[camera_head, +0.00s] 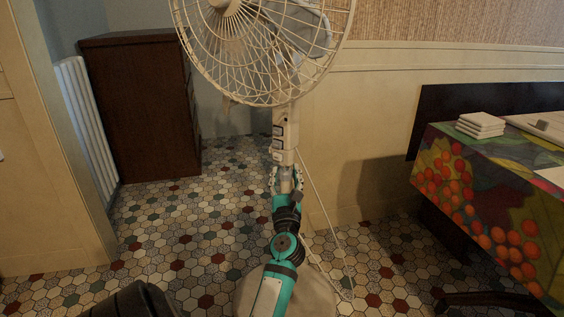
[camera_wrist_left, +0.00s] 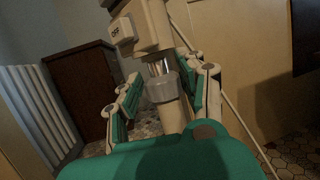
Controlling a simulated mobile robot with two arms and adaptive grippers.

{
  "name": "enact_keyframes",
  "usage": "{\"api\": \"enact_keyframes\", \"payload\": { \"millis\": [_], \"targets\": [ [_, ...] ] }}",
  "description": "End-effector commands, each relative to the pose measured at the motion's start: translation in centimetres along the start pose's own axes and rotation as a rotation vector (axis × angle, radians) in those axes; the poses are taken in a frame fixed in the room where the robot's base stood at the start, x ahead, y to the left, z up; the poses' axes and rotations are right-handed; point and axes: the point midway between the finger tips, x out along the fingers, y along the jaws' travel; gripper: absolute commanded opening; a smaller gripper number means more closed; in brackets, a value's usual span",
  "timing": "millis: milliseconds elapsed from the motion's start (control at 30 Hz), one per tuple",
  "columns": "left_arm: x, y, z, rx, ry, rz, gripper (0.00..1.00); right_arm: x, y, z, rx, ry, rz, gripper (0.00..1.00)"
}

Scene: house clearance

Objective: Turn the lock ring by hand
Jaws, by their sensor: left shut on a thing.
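A white pedestal fan (camera_head: 284,125) stands upright on the tiled floor, its caged head cut off by the top of the head view. The grey lock ring (camera_wrist_left: 163,87) sits on its pole, just below a shiny metal section and the control housing marked OFF (camera_wrist_left: 122,29). My left gripper (camera_head: 287,180) reaches up to the pole below the housing. In the left wrist view, its fingers stand on both sides of the lock ring, shut on it. The exact contact is partly hidden. My right gripper is not in view.
The fan's round base (camera_head: 322,296) is below my left arm, and a white cord (camera_head: 319,208) hangs right of the pole. A dark wooden cabinet (camera_head: 145,110) and radiator (camera_head: 86,120) stand left. A table with a fruit-patterned cloth (camera_head: 480,200) is right. A dark object (camera_head: 132,302) is lower left.

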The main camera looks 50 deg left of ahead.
Motion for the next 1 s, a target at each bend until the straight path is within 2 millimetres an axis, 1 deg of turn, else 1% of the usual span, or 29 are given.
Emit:
{"api": "enact_keyframes", "payload": {
  "millis": [33,200,433,533,1000],
  "targets": [
    [0.0,0.0,0.1,-0.002,0.001,-0.014,0.42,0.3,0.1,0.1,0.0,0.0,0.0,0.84],
    [0.0,0.0,-0.1,-0.003,0.0,-0.008,0.64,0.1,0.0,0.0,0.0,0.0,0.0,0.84],
    [0.0,0.0,-0.1,-0.002,0.0,-0.007,0.64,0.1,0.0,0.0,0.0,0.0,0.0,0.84],
    [-0.5,0.0,-0.1,-0.003,0.001,-0.007,0.64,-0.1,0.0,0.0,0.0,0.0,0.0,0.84],
    [-5.2,0.0,-0.2,-0.002,0.001,-0.007,0.64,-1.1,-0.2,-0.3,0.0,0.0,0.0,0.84]
  ]
}}
